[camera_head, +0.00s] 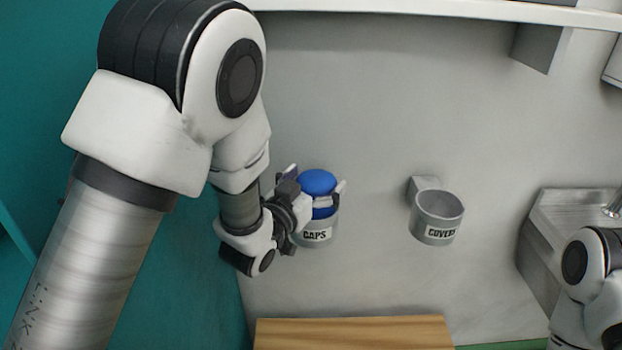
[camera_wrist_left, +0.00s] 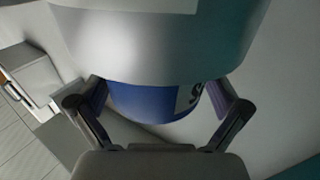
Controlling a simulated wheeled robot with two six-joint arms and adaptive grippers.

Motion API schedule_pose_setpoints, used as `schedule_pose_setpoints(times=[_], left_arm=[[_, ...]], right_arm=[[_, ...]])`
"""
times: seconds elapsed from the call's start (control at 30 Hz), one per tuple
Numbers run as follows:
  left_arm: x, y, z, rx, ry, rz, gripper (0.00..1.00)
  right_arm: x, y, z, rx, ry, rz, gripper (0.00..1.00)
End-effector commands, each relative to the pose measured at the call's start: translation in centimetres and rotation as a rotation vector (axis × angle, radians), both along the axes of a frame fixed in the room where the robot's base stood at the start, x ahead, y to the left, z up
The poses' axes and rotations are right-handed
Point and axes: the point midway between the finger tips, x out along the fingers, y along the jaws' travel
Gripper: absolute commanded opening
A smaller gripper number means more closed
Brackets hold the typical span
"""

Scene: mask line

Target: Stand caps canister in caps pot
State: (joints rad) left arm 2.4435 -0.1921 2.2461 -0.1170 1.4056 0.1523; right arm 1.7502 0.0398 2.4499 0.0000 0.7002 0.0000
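The caps canister (camera_head: 317,183) is blue with a pale label band. It stands upright in the grey wall pot labelled CAPS (camera_head: 317,236), its upper part showing above the rim. My left gripper (camera_head: 317,182) is at the canister from the left, one finger on each side. In the left wrist view the blue canister (camera_wrist_left: 150,101) lies between the fingers (camera_wrist_left: 160,92), which look spread with narrow gaps beside it. The silver pot (camera_wrist_left: 160,45) fills the top of that view. The canister's lower part is hidden inside the pot. My right gripper is out of view.
A second grey wall pot labelled COVERS (camera_head: 439,230) hangs to the right and looks empty. A wooden board (camera_head: 353,333) lies below. A white shelf (camera_head: 430,10) runs along the top. A metal unit (camera_head: 570,215) stands at the right, near my right arm.

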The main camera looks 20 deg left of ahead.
Motion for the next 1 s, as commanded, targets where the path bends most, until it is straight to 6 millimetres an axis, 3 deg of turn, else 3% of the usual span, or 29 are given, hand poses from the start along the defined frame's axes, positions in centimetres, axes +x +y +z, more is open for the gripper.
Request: schedule_pose_setpoints(times=[0.27,0.63,1.0], left_arm=[[-0.5,0.1,-0.1,0.001,0.001,0.0,1.0],[-6.8,1.7,-0.1,0.0,0.0,0.0,1.0],[-7.2,1.8,0.0,0.0,-0.001,-0.001,1.0]], right_arm=[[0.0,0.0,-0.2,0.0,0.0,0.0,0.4],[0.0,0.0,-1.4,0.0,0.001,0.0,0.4],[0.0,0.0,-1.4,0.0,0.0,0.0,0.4]])
